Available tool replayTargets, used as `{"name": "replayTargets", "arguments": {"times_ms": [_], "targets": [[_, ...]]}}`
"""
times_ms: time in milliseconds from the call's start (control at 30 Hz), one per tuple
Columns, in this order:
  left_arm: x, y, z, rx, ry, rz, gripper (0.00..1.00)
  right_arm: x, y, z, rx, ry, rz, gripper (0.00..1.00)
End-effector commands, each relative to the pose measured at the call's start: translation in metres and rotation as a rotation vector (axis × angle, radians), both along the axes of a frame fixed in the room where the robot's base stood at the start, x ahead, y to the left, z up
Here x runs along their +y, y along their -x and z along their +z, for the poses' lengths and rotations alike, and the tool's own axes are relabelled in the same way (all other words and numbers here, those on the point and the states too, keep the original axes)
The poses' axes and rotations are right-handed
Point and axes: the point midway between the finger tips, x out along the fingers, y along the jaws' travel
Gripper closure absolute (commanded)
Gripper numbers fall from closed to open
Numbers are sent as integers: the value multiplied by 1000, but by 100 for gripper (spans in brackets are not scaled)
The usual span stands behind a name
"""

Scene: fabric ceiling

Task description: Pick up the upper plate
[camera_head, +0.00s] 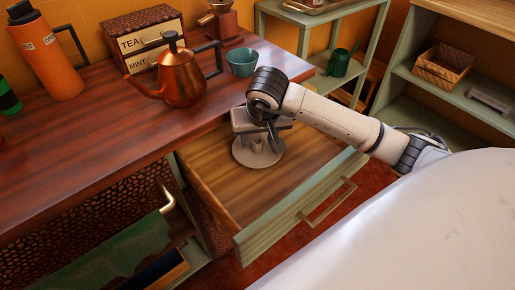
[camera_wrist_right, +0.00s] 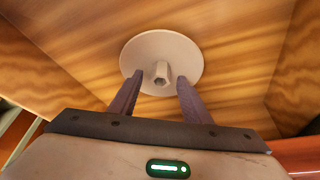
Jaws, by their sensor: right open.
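A round, pale plate (camera_head: 242,157) lies in the open wooden drawer. I cannot tell how high the fingertips are. My left gripper is not in view.
The drawer's green front (camera_head: 290,213) and side walls surround the plate, with bare wood around it. On the counter above stand a copper kettle (camera_head: 182,82), a teal cup (camera_head: 242,62), a tea box (camera_head: 140,38) and an orange flask (camera_head: 45,55).

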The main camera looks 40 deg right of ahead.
Motion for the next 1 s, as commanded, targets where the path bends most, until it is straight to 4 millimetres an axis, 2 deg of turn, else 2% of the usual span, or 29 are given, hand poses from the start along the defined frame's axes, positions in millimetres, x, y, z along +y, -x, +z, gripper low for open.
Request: {"name": "replayTargets", "arguments": {"times_ms": [200, 267, 467, 767, 967, 1000], "targets": [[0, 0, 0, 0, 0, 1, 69, 0, 0, -1, 0, -1, 0, 56], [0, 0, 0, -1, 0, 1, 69, 0, 0, -1, 0, -1, 0, 65], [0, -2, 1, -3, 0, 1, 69, 0, 0, 0, 0, 0, 0, 99], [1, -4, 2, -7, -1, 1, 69, 0, -1, 1, -2, 0, 0, 100], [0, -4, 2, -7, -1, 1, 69, -1, -2, 14, -6, 1, -1, 100], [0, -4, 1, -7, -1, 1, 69, 2, 3, 13, -2, 2, 3, 100]]}}
